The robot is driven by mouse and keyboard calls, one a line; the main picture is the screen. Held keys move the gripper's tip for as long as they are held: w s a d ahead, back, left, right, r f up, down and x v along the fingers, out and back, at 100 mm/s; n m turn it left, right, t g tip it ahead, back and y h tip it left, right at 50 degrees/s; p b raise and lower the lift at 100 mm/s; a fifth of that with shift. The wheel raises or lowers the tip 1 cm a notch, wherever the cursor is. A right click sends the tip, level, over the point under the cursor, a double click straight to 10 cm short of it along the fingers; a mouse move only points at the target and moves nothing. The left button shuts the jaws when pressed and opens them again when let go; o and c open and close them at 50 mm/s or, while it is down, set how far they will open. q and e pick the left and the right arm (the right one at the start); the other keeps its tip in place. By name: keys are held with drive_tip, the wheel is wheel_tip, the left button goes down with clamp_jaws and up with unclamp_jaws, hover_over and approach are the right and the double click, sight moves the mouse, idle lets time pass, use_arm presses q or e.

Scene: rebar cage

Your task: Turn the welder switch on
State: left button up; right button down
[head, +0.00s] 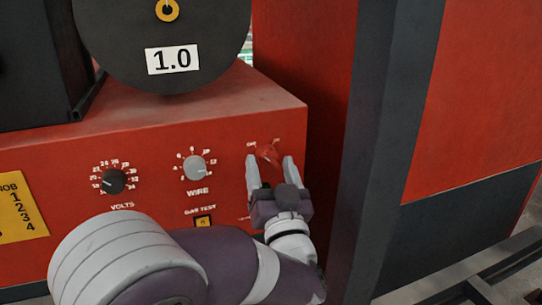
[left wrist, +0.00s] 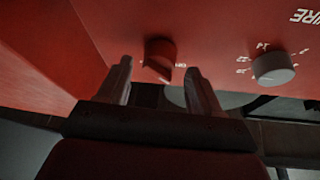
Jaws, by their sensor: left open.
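The welder (head: 120,137) is a red box with a front panel of knobs and labels. Its red switch (head: 267,153) sits at the panel's upper right, with small white lettering around it. My left gripper (head: 270,168) is at the panel with its two fingers spread, one on each side of the switch. In the left wrist view the red switch (left wrist: 160,57) shows just beyond and between the open fingertips (left wrist: 160,75). I cannot tell whether either finger touches it. The lettering is too small to read for the switch's position. My right gripper is not in view.
A grey WIRE knob (head: 194,167) and a dark VOLTS knob (head: 113,181) are left of the switch. A yellow label (head: 20,207) is at far left. A dark spool marked 1.0 (head: 165,35) stands on top. A dark post (head: 375,150) rises close at right.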

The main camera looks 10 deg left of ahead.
use_arm(q)
drive_tip(key=shift+w+a+r, duration=0.2)
drive_tip(key=shift+a, duration=0.05)
drive_tip(key=shift+w+d, duration=0.25)
drive_tip(key=shift+a, duration=0.1)
drive_tip(key=c, duration=1)
